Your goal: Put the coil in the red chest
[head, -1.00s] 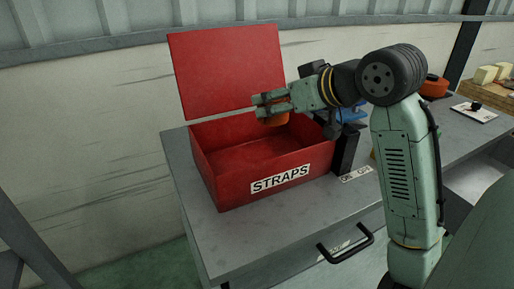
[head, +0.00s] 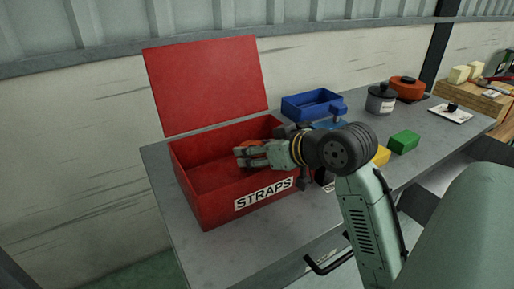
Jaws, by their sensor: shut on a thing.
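The red chest (head: 222,210) stands on the grey bench with its lid (head: 208,88) raised at the back and a STRAPS label on its front. My gripper (head: 240,157) reaches in from the right and is low over the chest's open top, its fingers at or below the rim level. It is shut on the orange coil (head: 252,144), which shows only in part behind the fingers. I cannot tell whether the coil touches the chest floor. The left part of the chest's inside looks empty.
A blue bin (head: 312,106), a grey pot (head: 381,99), an orange-red container (head: 407,89), a green block (head: 404,141) and a yellow block (head: 381,156) are on the bench (head: 190,236) to the right. A white plate (head: 451,113) lies farther right. The wall is close behind the lid.

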